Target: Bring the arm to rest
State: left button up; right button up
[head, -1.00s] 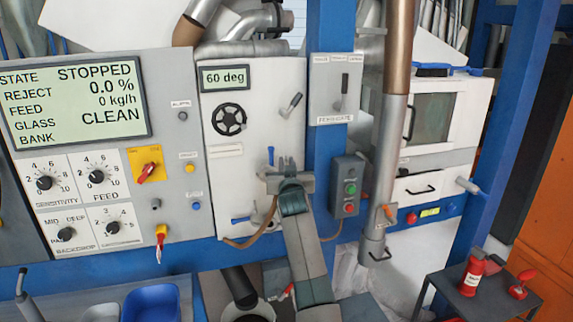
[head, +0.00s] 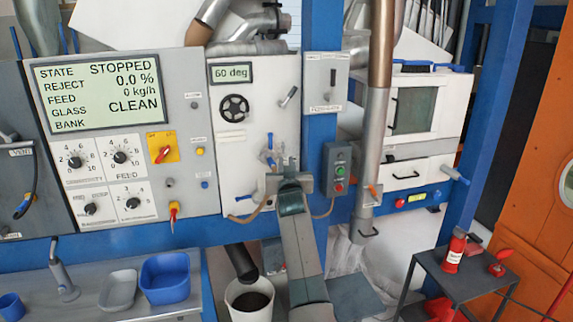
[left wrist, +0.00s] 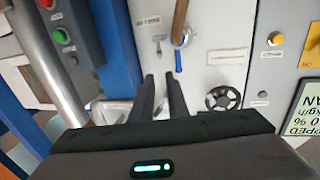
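My left arm reaches up from the bottom middle of the head view. Its gripper (head: 288,165) is in front of the lower part of a white machine panel (head: 255,130). In the left wrist view the two dark fingers of this gripper (left wrist: 161,78) stand apart with nothing between them. They point towards the white panel, below a blue-tipped handle (left wrist: 178,60) and to the left of a black handwheel (left wrist: 223,97). I cannot tell the exact gap to the panel. My right gripper is not in view.
A blue post (head: 320,130) with a green and red button box (head: 338,170) stands right of the gripper. A metal pipe (head: 371,140) hangs farther right. A white bucket (head: 236,292), blue tub (head: 165,278) and side table (head: 470,277) with red items are lower down.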

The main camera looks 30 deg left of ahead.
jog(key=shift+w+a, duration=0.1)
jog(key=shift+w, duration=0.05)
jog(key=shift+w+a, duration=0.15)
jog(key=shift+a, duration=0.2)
